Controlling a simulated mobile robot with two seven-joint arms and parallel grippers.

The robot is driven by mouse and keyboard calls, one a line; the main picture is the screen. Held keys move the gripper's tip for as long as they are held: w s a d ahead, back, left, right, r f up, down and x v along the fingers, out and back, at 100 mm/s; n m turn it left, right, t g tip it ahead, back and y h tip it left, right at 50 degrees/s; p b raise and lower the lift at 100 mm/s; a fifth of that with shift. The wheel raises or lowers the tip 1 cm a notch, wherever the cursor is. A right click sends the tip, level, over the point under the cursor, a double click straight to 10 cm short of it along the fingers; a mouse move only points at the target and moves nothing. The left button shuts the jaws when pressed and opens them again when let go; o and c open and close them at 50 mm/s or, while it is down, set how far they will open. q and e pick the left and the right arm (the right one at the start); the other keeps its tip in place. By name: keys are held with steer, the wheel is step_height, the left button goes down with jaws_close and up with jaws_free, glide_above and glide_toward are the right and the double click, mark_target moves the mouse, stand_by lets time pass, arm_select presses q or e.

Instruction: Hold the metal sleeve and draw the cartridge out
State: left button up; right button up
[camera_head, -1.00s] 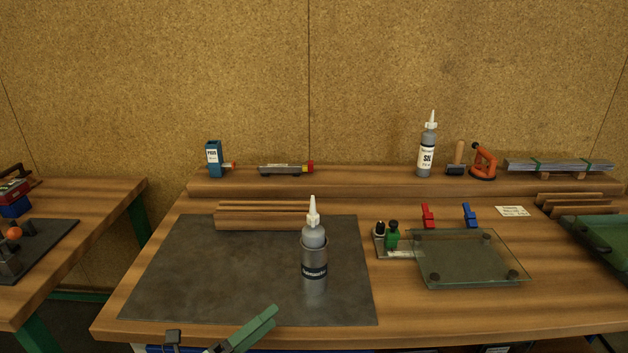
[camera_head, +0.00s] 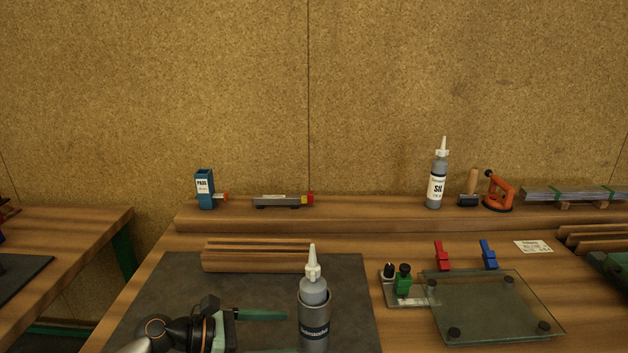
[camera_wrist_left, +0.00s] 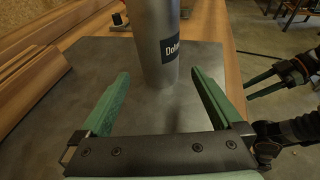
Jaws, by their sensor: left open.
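The metal sleeve (camera_head: 314,333) stands upright on the dark mat (camera_head: 345,275), with a dark label band around it. The grey cartridge (camera_head: 313,291) with a white nozzle sits in it and sticks out of its top. My left gripper (camera_head: 276,333) is open, to the left of the sleeve, with its green fingers pointing at it. In the left wrist view the sleeve (camera_wrist_left: 157,45) stands just ahead, in line with the gap between the fingertips (camera_wrist_left: 158,74). My right gripper (camera_wrist_left: 263,83) shows at the right of that view; its opening is unclear.
Wooden strips (camera_head: 255,262) lie behind the sleeve on the mat. A glass plate (camera_head: 490,308) with dark pads, and a green-knobbed tool (camera_head: 403,281), lie to the right. Another nozzled cartridge (camera_head: 437,185) stands on the back shelf (camera_head: 360,220).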

mark_target(299, 334)
arm_select(q)
steer(key=b+x, duration=0.2)
steer(key=x, duration=0.3)
steer(key=shift+w+d+f, duration=0.15)
steer(key=shift+d+f, duration=0.05)
steer(key=shift+d, duration=0.05)
steer(key=shift+w+d, duration=0.1)
steer(key=shift+d, duration=0.25)
steer(key=c, duration=0.9)
steer(key=shift+o, duration=0.2)
stand_by(0.5)
